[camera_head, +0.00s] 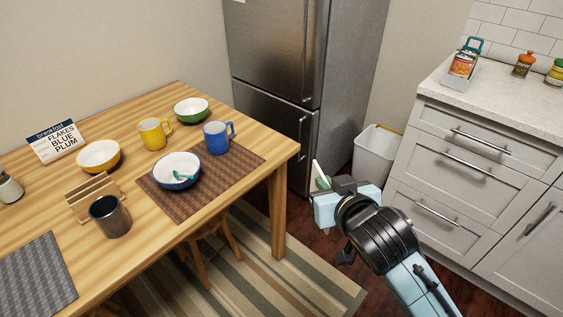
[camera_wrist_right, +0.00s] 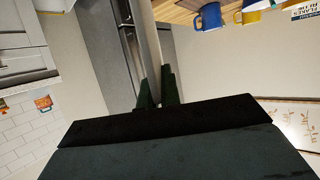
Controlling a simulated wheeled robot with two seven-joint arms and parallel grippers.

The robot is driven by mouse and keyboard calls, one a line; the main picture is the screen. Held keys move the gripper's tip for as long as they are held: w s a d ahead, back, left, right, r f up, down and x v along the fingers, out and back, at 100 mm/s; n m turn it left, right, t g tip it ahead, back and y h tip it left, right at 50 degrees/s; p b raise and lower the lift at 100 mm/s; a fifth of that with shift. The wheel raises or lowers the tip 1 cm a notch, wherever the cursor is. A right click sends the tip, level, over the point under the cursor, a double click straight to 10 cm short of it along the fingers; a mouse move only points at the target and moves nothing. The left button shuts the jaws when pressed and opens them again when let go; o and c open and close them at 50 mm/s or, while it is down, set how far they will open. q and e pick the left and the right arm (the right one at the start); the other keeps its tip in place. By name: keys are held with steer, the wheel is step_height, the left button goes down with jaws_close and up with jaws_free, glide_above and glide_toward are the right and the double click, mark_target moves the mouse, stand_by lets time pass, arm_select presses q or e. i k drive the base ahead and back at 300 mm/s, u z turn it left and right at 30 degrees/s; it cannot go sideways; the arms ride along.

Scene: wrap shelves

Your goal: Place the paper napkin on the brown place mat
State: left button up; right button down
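The paper napkin (camera_head: 317,169) shows as a thin white piece standing up from my right gripper (camera_head: 322,182). In the right wrist view my right gripper (camera_wrist_right: 158,92) has its dark green fingers close together on a pale strip, seemingly the napkin (camera_wrist_right: 147,42) seen edge-on. The gripper is in the air right of the table, apart from the mat. The brown place mat (camera_head: 222,185) lies at the table's right end. A white-and-blue bowl (camera_head: 177,163) with a teal spoon and a blue mug (camera_head: 217,147) stand on it. My left gripper is not in view.
The wooden table (camera_head: 155,220) also holds a yellow mug (camera_head: 153,133), yellow and green bowls, a wooden rack (camera_head: 97,190), a dark mug (camera_head: 110,215) and a grey mat (camera_head: 38,275). A fridge (camera_head: 275,75), white bin (camera_head: 376,152) and counter (camera_head: 505,99) stand behind and right.

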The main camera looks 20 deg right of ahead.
mark_target(240, 169)
steer(key=z, duration=0.1)
steer(key=i, duration=1)
